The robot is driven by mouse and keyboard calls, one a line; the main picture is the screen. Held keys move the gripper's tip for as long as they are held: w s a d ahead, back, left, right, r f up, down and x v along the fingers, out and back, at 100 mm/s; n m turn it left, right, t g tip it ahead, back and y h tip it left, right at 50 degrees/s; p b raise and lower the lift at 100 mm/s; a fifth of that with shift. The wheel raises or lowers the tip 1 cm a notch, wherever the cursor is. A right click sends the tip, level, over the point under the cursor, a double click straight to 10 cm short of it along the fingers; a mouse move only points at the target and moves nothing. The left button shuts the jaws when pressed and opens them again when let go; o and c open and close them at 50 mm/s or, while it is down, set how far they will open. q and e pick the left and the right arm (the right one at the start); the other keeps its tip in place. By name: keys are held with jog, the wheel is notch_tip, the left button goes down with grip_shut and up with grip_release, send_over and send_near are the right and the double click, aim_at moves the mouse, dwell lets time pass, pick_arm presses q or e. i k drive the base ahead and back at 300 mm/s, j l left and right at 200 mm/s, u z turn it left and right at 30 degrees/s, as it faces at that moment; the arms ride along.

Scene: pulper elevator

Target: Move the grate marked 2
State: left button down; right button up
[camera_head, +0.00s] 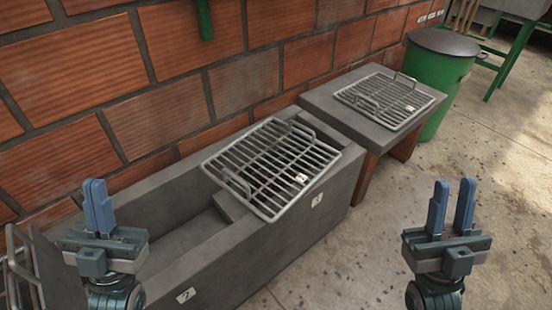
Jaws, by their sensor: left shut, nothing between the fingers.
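A grey metal grate (262,165) with two raised handles lies tilted across the top of the concrete trough (225,262), at its far end. It bears a small white tag whose mark I cannot read. A second tagged grate (378,100) lies flat on the concrete-topped table (322,98); its mark is also too small to read. Part of a third grate (22,268) shows at the left edge. My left gripper (98,190) is shut and empty, left of the trough grate. My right gripper (453,192) is open and empty, right of the trough, over the floor.
The trough front carries a white label 3 (317,200) and another label (186,295) that may read 2 or 7. A brick wall (165,128) runs behind. A green bin (440,85) stands beyond the table. The floor (500,180) at right is clear.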

aim_at(301, 178)
jog(key=i+l, duration=0.2)
jog(key=l, duration=0.15)
jog(key=i+l+u, duration=0.1)
jog(key=l, duration=0.25)
jog(key=i+l, duration=0.3)
jog(key=i+l+u, duration=0.1)
jog(key=l, duration=0.35)
jog(key=i+l, duration=0.3)
jog(key=i+l+u, duration=0.1)
jog(key=l, duration=0.4)
jog(key=i, duration=0.05)
